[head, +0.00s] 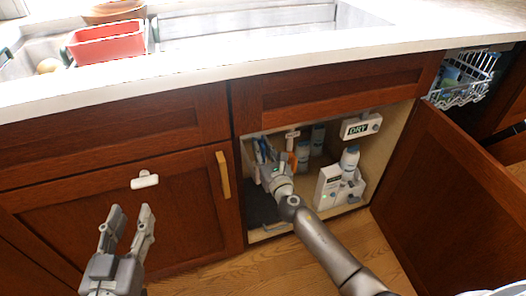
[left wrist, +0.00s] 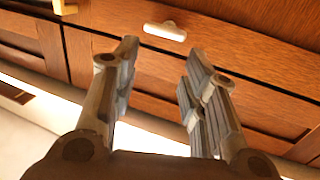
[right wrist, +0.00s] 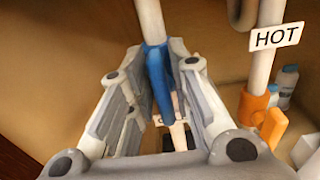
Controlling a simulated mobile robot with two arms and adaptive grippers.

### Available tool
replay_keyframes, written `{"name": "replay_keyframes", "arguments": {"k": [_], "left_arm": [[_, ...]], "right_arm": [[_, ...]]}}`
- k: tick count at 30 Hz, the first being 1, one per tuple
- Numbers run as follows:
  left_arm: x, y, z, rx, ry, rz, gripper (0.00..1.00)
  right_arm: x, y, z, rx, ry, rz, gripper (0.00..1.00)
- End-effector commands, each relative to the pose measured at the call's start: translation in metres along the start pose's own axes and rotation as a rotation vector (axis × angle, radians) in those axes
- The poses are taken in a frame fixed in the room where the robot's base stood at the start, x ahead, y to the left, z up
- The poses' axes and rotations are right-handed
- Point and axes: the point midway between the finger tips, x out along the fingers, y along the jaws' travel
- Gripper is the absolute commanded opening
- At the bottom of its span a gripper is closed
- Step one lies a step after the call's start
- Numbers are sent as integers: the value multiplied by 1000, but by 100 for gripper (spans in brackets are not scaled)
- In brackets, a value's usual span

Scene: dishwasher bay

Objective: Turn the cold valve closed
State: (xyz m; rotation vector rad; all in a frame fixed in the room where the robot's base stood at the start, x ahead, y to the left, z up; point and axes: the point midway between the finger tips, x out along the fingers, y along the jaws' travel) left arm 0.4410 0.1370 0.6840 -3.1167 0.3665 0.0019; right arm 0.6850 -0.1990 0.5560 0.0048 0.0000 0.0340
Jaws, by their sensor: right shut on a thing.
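The cold valve shows as a blue handle (right wrist: 158,72) on a pale vertical pipe (right wrist: 150,18) in the right wrist view. My right gripper (right wrist: 160,85) is around the blue handle, one finger on each side, shut on it. In the head view my right gripper (head: 268,168) reaches into the open under-sink cabinet, and the arm and fingers hide most of the valve. The handle's exact angle is hard to tell. My left gripper (head: 127,222) is open and empty in front of the closed cabinet door at left; it also shows in the left wrist view (left wrist: 160,75).
Right of the cold valve, an orange handle (right wrist: 250,108) sits on a pipe with a HOT tag (right wrist: 277,37). The cabinet also holds a white unit (head: 330,190), bottles (head: 349,157) and a DRY display (head: 358,128). The open door (head: 455,190) stands at right.

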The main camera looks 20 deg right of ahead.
Motion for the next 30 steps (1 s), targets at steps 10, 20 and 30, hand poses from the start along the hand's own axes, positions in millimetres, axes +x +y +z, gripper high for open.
{"name": "replay_keyframes", "arguments": {"k": [10, 20, 30], "left_arm": [[2, 2, -14, -1, 85, 4, 40], [-2, 6, -45, -6, 254, 13, 40], [-10, 10, -72, -11, 412, 22, 40]], "right_arm": [[0, -2, -2, 136, 1, 0, 0], [0, -4, -3, 429, 1, 1, 0], [-1, -7, -5, 753, 2, -1, 0]]}}
